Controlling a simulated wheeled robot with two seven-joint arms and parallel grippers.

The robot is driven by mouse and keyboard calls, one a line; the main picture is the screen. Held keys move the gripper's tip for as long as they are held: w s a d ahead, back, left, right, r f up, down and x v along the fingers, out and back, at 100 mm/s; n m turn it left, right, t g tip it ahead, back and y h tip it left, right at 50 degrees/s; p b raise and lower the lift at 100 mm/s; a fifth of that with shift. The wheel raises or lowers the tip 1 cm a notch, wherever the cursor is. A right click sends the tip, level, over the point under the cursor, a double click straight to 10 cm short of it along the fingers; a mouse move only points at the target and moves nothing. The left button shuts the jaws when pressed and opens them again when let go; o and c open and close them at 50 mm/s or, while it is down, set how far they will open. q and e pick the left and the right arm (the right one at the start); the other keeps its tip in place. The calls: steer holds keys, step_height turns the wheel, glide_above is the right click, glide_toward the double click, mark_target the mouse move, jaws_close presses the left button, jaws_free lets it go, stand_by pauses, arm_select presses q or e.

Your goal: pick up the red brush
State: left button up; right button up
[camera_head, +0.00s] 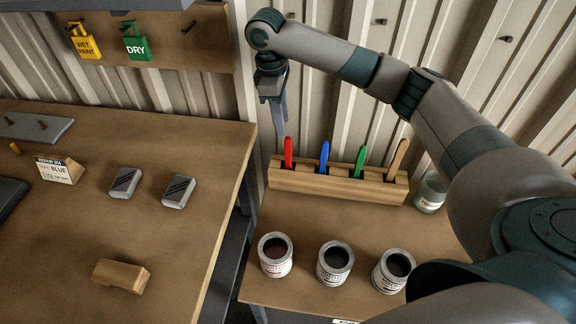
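The red brush (288,152) stands with its handle up in a wooden holder block (338,187) on the right-hand bench, in the leftmost slot. My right gripper (281,132) points down just above and slightly left of the red handle's top. I see it nearly edge-on, so the gap between its fingers does not show, and I cannot tell if it touches the handle. The red brush's lower part is hidden in the holder. My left gripper is not in view.
A blue brush (324,156), a green brush (360,161) and a tan brush (397,159) stand in the same holder. Three open cans, the left one here (275,255), stand in front. A glass jar (430,192) is at the right. Corrugated wall rises close behind.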

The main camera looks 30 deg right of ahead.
mark_target(285, 138)
steer(key=f, duration=0.2)
steer(key=f+p, duration=0.1)
steer(key=f, duration=0.4)
steer(key=shift+s+d+p, duration=0.3)
steer(key=shift+d+p, duration=0.05)
steer(key=shift+d, duration=0.05)
steer(key=shift+f, duration=0.6)
steer(key=shift+s+d+f+p, duration=0.1)
steer(key=shift+d+f+p, duration=0.1)
steer(key=shift+f+p, duration=0.2)
steer(key=f, duration=0.1)
steer(key=f+p, duration=0.1)
steer(key=f, duration=0.1)
steer(key=shift+s+d, duration=0.15)
steer(key=shift+d, duration=0.15)
steer(key=shift+f+p, duration=0.3)
steer(key=shift+f, duration=0.35)
jaws_close()
